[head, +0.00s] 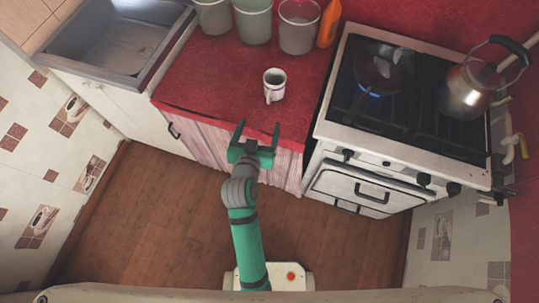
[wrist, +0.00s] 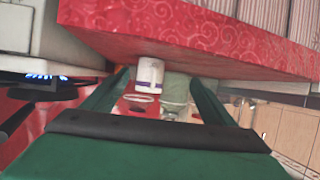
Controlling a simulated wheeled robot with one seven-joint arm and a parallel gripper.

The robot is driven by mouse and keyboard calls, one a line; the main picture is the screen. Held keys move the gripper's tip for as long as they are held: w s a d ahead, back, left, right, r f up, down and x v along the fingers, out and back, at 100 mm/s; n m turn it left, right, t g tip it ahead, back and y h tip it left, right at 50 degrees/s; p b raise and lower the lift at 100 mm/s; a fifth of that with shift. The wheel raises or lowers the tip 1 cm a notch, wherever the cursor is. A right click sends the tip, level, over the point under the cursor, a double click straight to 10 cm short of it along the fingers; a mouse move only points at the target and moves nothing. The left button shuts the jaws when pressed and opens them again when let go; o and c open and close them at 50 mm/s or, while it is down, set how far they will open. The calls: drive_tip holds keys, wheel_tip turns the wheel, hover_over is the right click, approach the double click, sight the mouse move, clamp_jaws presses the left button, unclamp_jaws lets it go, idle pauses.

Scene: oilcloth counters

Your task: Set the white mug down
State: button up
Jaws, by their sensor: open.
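The white mug (head: 275,88) stands upright on the red oilcloth counter (head: 205,85), its handle side towards the front edge. My gripper (head: 257,131) is open and empty at the counter's front edge, apart from the mug and nearer to me. In the wrist view, which is turned upside down, the mug (wrist: 149,74) shows ahead between the two spread fingers (wrist: 161,84), nearer the left one. Nothing is between the fingers themselves.
Several grey-green pots (head: 299,27) and an orange bottle (head: 329,24) stand behind the mug. To the right is a stove (head: 328,112) with a lit blue burner (head: 374,94), a pan (head: 376,68) and a kettle (head: 470,88). A sink (head: 118,48) is at the left. The counter left of the mug is clear.

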drive_tip(key=s+f+n+y, duration=0.1)
drive_tip(key=s+f, duration=0.1)
drive_tip(key=s, duration=0.6)
drive_tip(key=s+f+n+y, duration=0.1)
drive_tip(key=s+f, duration=0.1)
drive_tip(key=s, duration=0.7)
drive_tip(key=s+d+r+t, duration=0.1)
drive_tip(key=s+d+r, duration=0.1)
drive_tip(key=s, duration=0.4)
drive_tip(key=s+d+r+t, duration=0.1)
drive_tip(key=s+d+r, duration=0.1)
drive_tip(key=s+r, duration=0.2)
drive_tip(key=v, duration=0.3)
drive_tip(key=shift+s, duration=0.15)
drive_tip(key=shift+c, duration=0.4)
